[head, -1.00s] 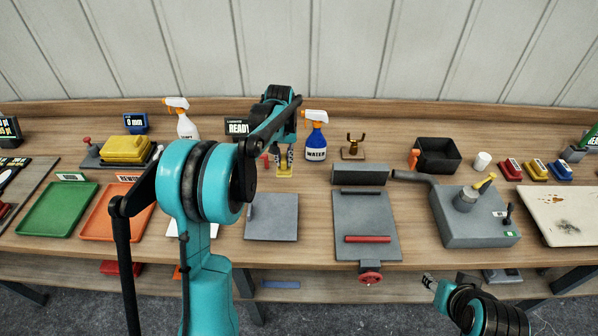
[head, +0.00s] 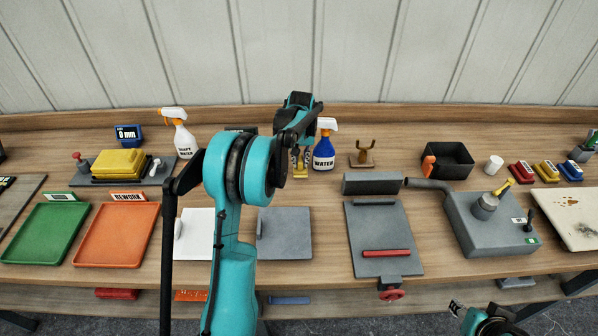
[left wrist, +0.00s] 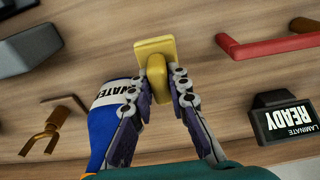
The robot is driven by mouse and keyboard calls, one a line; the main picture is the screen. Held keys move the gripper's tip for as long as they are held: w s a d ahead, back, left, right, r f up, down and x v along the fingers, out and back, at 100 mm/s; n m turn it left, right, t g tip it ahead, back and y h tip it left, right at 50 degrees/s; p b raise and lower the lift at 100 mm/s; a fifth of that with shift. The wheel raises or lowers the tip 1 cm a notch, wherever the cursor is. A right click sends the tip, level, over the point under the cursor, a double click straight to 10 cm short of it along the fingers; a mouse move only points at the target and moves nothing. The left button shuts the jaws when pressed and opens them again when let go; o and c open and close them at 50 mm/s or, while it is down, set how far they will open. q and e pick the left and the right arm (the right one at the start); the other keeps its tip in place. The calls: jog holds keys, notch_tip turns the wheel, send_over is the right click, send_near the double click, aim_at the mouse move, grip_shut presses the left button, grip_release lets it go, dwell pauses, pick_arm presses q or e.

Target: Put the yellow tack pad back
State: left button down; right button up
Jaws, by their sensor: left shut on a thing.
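My left gripper (head: 300,160) is at the back of the bench, just left of the blue WATER spray bottle (head: 324,152). It is shut on the yellow tack pad (head: 300,176), a flat yellow plate with a raised grip. In the left wrist view the fingertips (left wrist: 164,88) pinch the grip, and the pad's plate (left wrist: 157,47) lies beyond them, over bare wood. I cannot tell whether the plate touches the bench. The bottle (left wrist: 112,110) is close beside one finger. My right gripper (head: 457,308) is low at the right, in front of the bench; its opening is unclear.
The LAMINATE READY sign (left wrist: 288,117) and a red bar (left wrist: 270,46) are near the pad. A brown forked stand (head: 362,155) and black bin (head: 449,160) stand further right. A grey plate (head: 285,235) lies in front. Red, yellow and blue labelled blocks (head: 545,172) sit far right.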

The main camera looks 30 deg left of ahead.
aim_at(299, 169)
pick_arm(q)
jog(key=shift+s+a+f, duration=0.1)
jog(key=shift+a+f, duration=0.25)
jog(key=shift+f, duration=0.05)
notch_tip(299, 169, down, 4)
jog(key=shift+r+b, duration=0.15)
jog(key=shift+b, duration=0.5)
jog(key=shift+r, duration=0.1)
jog(key=c, duration=1.5)
grip_release()
jog(key=shift+o, duration=0.2)
